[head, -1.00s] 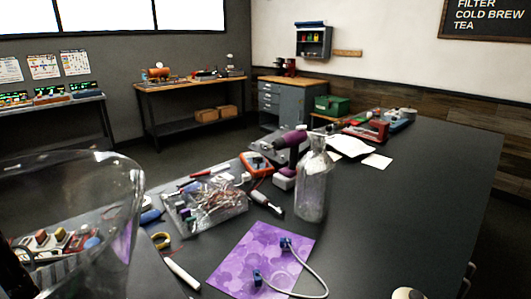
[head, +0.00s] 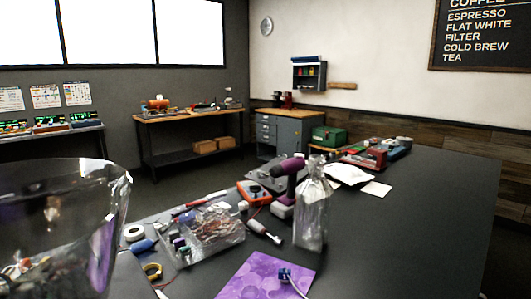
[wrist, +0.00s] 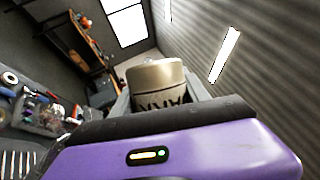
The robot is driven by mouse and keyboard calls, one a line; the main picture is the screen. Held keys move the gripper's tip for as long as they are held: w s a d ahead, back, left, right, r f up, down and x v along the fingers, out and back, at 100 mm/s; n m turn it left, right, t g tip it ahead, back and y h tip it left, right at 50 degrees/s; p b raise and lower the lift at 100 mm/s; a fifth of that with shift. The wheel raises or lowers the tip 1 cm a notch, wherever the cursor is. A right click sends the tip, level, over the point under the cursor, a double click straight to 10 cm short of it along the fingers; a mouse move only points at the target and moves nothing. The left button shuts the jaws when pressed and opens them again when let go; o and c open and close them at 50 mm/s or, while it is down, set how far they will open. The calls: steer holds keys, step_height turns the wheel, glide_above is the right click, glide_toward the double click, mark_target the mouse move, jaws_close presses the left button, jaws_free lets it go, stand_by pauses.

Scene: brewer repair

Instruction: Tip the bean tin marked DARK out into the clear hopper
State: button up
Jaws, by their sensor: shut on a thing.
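The bean tin (wrist: 156,76) is in the wrist view, a pale metal can with a tan end and dark lettering on its side. The lettering is partly hidden and looks inverted, so I cannot read the whole word. My gripper (wrist: 160,96) is shut on the tin, one finger at each side. The clear hopper (head: 75,215) fills the lower left of the head view, with its wide rim up and its lower part out of frame. Neither my gripper nor the tin shows in the head view, so I cannot tell their distance from the hopper.
A clear bottle (head: 312,215) stands on the dark bench (head: 400,235) beside a purple drill (head: 290,168). A parts tray (head: 210,235), an orange meter (head: 253,192) and a purple mat (head: 262,276) lie nearby. The bench's right side is largely clear.

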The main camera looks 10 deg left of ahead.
steer(key=shift+d+r+m+b, duration=0.1)
steer(key=shift+m+b, duration=0.3)
steer(key=shift+d+f+m+t+h+b, duration=0.3)
steer(key=shift+m+b, duration=0.35)
steer(key=shift+b, duration=0.4)
steer(key=shift+d+f+m+t+h+b, duration=0.15)
steer(key=shift+m+h+b, duration=0.25)
steer(key=shift+m+b, duration=0.45)
steer(key=shift+d+r+m+t+h+b, duration=0.3)
steer(key=shift+m+h+b, duration=0.3)
steer(key=shift+m+b, duration=0.25)
steer(key=shift+d+r+m+t+h+b, duration=0.2)
steer(key=shift+d+m+h+b, duration=0.2)
steer(key=shift+m+h+b, duration=0.4)
steer(key=shift+a+n+y, duration=0.1)
steer(key=shift+n+y, duration=0.15)
steer(key=shift+y, duration=0.15)
